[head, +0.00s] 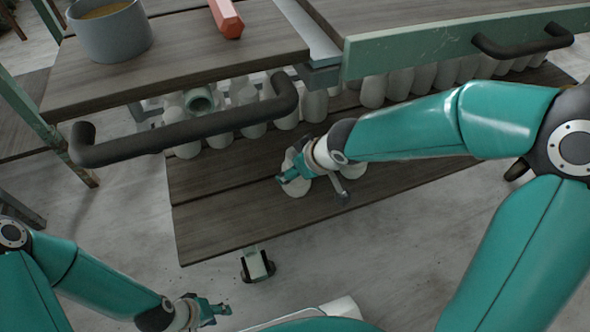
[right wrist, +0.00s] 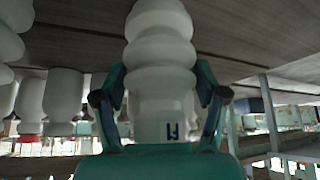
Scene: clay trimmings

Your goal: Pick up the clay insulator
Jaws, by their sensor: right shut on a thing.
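A white ribbed clay insulator (right wrist: 160,85) with a small dark blue mark stands between the two fingers of my right gripper (right wrist: 160,103), which is shut on it. In the head view my right gripper (head: 312,178) is over the lower wooden shelf, and pale parts of the insulator (head: 295,187) show behind and below its fingers. Whether its base touches the shelf I cannot tell. My left gripper (head: 217,309) is at the bottom left, open and empty, well away from the insulator.
Several more pale insulators (head: 372,91) stand in rows at the back of the lower shelf (head: 215,215). Above are dark handles (head: 200,128), a wooden top (head: 180,65), a grey bowl (head: 110,35) and an orange-red bar (head: 226,18). The shelf's front is mostly bare.

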